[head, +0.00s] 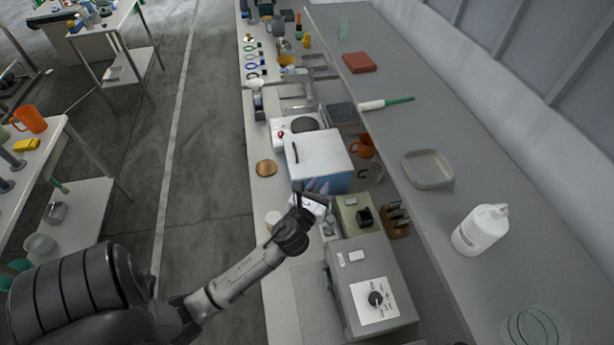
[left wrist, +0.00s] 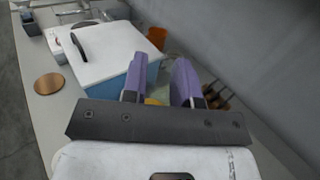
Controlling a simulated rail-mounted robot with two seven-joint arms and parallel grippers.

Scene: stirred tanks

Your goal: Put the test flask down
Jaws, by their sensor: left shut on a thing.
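My left gripper (head: 318,186) is over the bench beside the front of a white-topped blue box. It is shut on the test flask, which is mostly hidden by the fingers and the gripper body. In the left wrist view the two purple fingers (left wrist: 160,82) point away from the camera, and a small yellow patch (left wrist: 153,101) shows low between them. I cannot tell whether the flask touches the bench. My right gripper is in neither view.
The white-topped blue box (head: 319,155) stands just beyond the gripper. A wooden disc (head: 266,168) lies left of it on the bench. A grey box with a dial (head: 372,290) and an orange mug (head: 363,146) are nearby. A raised shelf (head: 400,130) runs along the right.

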